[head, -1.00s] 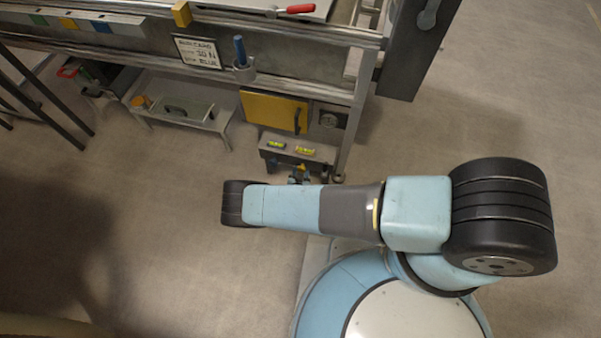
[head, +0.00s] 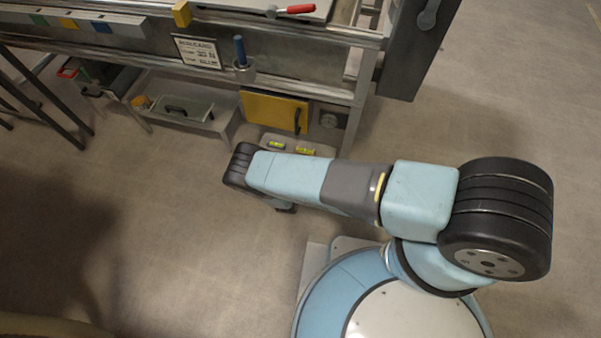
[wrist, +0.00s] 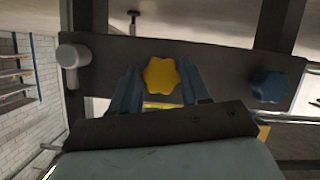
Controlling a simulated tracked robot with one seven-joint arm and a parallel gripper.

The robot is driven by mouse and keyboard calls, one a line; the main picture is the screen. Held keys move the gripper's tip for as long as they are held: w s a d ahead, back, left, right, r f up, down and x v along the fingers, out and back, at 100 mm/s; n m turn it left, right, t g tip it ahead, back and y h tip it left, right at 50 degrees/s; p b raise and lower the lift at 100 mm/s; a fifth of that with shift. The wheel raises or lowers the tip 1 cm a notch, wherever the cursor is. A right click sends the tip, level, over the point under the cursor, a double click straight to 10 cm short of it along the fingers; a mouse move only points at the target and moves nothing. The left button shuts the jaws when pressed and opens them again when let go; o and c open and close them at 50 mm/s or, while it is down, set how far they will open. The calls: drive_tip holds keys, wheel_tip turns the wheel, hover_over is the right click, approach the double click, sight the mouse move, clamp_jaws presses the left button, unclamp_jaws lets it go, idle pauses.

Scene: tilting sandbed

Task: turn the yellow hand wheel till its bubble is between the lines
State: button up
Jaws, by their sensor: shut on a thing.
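The yellow hand wheel (wrist: 160,75) is on a dark bar in the wrist view, between the two blue fingers of my gripper (wrist: 161,86). My gripper is shut on it. A blue hand wheel (wrist: 270,86) sits on the same bar to the right, apart from my gripper. In the head view two small level vials lie side by side, a left vial (head: 276,145) and a right vial (head: 305,151). They are too small for me to tell where each bubble stands against its lines. My arm hides my gripper and both wheels in the head view.
A grey round-ended handle (wrist: 72,66) sticks out at the bar's left end. Above the vials are a yellow panel (head: 273,111) and the sandbed frame (head: 130,60) with a card (head: 198,52). The floor (head: 150,220) left of my arm is clear.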

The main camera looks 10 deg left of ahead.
drive_tip(key=shift+a, duration=0.1)
drive_tip(key=o, duration=1)
drive_tip(key=shift+o, duration=0.2)
drive_tip(key=v, duration=1.3)
drive_tip(key=shift+s, duration=0.35)
drive_tip(key=shift+r, duration=0.15)
